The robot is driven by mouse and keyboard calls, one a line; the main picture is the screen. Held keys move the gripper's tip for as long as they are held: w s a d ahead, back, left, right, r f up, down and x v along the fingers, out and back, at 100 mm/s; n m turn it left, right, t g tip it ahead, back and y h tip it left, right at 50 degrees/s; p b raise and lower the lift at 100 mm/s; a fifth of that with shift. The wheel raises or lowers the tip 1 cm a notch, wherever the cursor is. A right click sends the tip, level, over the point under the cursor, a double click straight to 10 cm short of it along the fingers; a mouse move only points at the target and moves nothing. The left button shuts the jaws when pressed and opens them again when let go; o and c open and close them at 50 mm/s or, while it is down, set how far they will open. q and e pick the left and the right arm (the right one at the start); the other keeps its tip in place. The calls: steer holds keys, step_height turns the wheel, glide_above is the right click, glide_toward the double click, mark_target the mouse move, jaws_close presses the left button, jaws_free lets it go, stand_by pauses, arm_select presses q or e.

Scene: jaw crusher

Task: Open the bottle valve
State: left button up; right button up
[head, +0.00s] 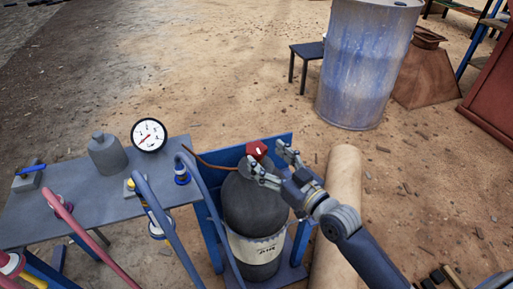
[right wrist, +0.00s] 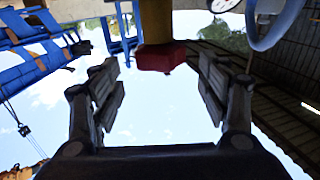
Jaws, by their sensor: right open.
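The bottle is a dark grey gas cylinder (head: 254,206) standing upright in a blue stand. Its valve is a small red knob (head: 257,149) with a white mark, at the top of the cylinder. My right gripper (head: 271,158) is open beside the valve, coming from the right, with its fingers spread. In the right wrist view the red knob (right wrist: 160,56) shows between the two open fingers, toward the upper part of the picture and apart from them. The fingers hold nothing. My left gripper is not in view.
A grey table (head: 70,204) at the left carries a round gauge (head: 149,136), a grey canister (head: 107,154) and a blue-handled valve (head: 31,172). Hoses hang at its front. A tan cylinder (head: 340,185) lies right of the stand. A blue barrel (head: 366,65) stands behind.

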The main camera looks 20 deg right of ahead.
mark_target(263, 154)
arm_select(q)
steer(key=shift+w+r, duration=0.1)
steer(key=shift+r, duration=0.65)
arm_select(e)
steer(key=shift+x, duration=2.6)
steer(key=c, duration=1.1)
